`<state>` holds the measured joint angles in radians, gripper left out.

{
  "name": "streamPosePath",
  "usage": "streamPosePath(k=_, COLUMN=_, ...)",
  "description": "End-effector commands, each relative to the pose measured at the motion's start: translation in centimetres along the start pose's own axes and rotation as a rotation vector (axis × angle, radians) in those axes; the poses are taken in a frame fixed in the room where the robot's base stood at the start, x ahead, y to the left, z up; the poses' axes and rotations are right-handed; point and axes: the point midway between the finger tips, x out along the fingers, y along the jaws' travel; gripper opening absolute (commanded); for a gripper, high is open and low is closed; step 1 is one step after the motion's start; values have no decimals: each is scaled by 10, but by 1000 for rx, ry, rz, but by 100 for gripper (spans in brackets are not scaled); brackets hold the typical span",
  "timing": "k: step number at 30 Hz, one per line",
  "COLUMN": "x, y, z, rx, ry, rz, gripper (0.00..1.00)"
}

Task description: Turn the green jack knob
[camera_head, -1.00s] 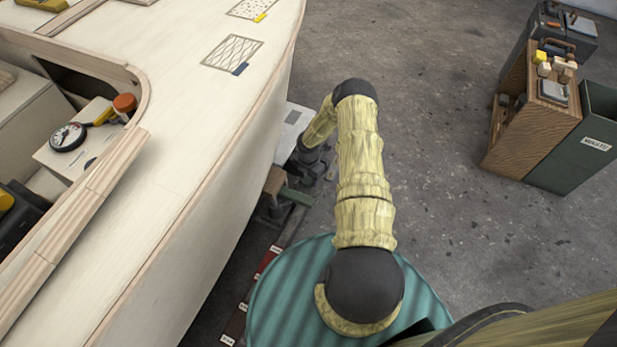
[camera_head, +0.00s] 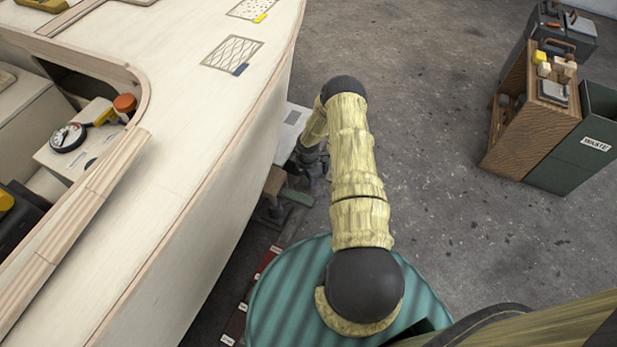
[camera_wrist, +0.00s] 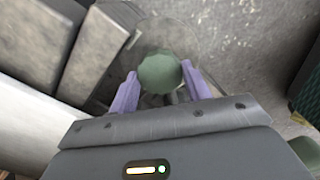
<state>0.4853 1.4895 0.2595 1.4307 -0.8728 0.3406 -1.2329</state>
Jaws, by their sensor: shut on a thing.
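The green jack knob (camera_wrist: 160,74) is round and shows in the middle of the wrist view. My gripper (camera_wrist: 159,84) has its two purple fingers on either side of the knob, shut on it. A clear round disc surrounds the knob, and the parts under it are mostly hidden. In the head view my gripper is down beside the hull, largely hidden by my arm, and the knob cannot be made out there.
The pale plywood hull (camera_head: 185,160) rises along the left of my arm. A green bar (camera_head: 296,196) and wooden blocks lie low beside it. A wooden cabinet (camera_head: 530,115) and a green waste bin (camera_head: 590,140) stand at the right. Grey floor between is clear.

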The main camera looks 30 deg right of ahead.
Motion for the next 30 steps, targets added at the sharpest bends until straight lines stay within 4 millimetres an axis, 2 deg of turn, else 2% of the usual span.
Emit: streamPosePath(k=30, x=-1, y=1, z=1, rx=954, ry=-1, rz=1, gripper=25)
